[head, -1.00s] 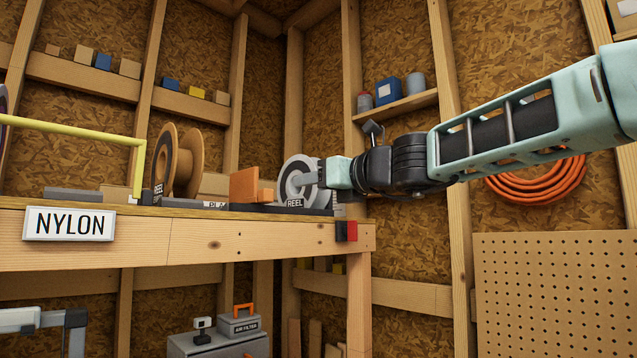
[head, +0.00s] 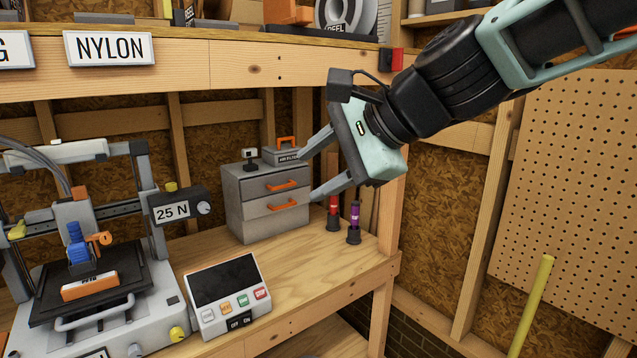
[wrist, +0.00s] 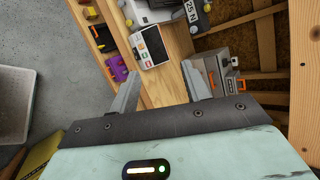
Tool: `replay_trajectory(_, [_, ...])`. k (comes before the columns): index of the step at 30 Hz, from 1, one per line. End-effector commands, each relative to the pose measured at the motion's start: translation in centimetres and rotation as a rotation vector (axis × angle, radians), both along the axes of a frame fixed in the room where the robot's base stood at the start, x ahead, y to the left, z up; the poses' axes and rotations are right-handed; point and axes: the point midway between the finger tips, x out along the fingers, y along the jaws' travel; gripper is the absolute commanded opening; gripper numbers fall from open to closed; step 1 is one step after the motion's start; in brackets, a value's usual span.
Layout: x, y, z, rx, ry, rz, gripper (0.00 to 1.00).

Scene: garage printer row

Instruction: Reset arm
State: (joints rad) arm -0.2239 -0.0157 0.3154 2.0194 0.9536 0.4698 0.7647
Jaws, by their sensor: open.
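My gripper (head: 322,167) is at the right in the head view, in front of the shelf post and above the workbench. Its two grey fingers are spread apart and point left, with nothing between them. In the wrist view the same open fingers (wrist: 158,95) show, with the bench edge and a control panel beyond them. My arm comes in from the upper right, and the gripper touches nothing that I can see.
A grey drawer cabinet (head: 240,208) stands behind the fingers. Red (head: 333,212) and purple (head: 354,220) tools stand below my gripper. A printer (head: 90,265) and control panel (head: 228,292) occupy the bench's left. A yellow pole (head: 531,305) is at the right. Bench wood (head: 320,262) is bare in front.

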Motion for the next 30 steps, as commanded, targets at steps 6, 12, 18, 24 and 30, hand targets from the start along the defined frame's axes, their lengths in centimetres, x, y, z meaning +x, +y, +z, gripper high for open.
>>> replay_trajectory(6, [-8.5, -2.3, -9.1, -0.395, -0.125, 0.455, 0.47])
replay_trajectory(12, [-15.8, -7.0, -15.9, -0.696, -0.222, 0.938, 0.47])
replay_trajectory(18, [-20.5, -11.9, -19.7, -0.877, -0.280, 1.337, 0.47])
replay_trajectory(24, [-22.0, -13.9, -20.8, -0.932, -0.301, 1.489, 0.47])
replay_trajectory(30, [-22.0, -13.9, -20.8, -0.933, -0.301, 1.493, 0.47])
